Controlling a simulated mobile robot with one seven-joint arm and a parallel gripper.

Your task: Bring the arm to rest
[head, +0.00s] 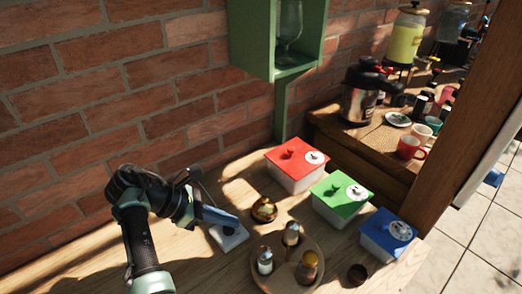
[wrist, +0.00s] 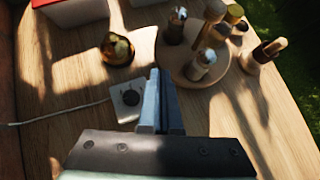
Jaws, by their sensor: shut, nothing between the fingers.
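My gripper (head: 236,222) is at the left part of the wooden table in the head view, above a small white device with a dark knob (head: 229,238). In the wrist view my gripper (wrist: 161,76) points over the table with its fingers together and nothing between them. The white device (wrist: 127,101) shows just left of the fingers there, with a pale cable running left. I cannot tell how high the fingers are above the table. My arm reaches in from the lower left in the head view.
A golden round pot (head: 264,209) stands beside the gripper. A round wooden tray (head: 262,277) holds several shakers. Boxes with red (head: 290,154), green (head: 336,192) and blue (head: 386,230) lids stand behind. A brick wall (head: 120,90) and a green shelf (head: 253,35) bound the back.

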